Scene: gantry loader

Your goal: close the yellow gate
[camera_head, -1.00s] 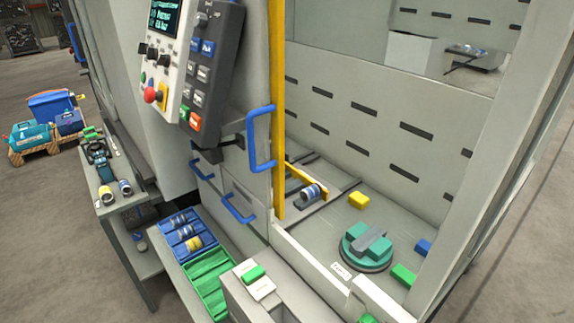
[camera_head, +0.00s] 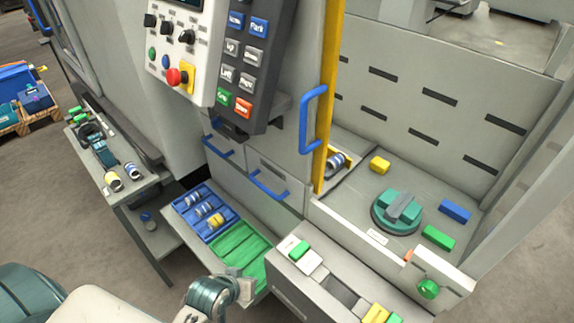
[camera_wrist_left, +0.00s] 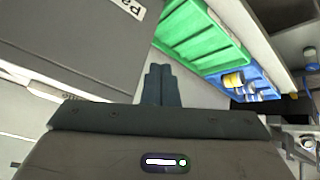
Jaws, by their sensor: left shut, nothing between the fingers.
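A tall yellow upright (camera_head: 328,100) edges the grey front panel of the machine, with a blue vertical handle (camera_head: 313,118) beside it. To its right the machine bay stands open. I take this yellow-edged panel for the gate. A short yellow piece also shows inside the bay at its foot. My left gripper (camera_wrist_left: 160,84) is shut and empty in the left wrist view, with the green tray (camera_wrist_left: 190,30) beyond its fingers. In the head view my left arm is at the bottom, below and left of the handle and apart from it; its fingertips cannot be made out. My right gripper is not in view.
The control panel (camera_head: 222,70) hangs left of the handle. Blue drawer handles (camera_head: 268,187) stick out below. A blue tray (camera_head: 187,214) and the green tray sit on a shelf. A grey box (camera_head: 300,285) stands to their right. The bay holds a round green fixture (camera_head: 397,211).

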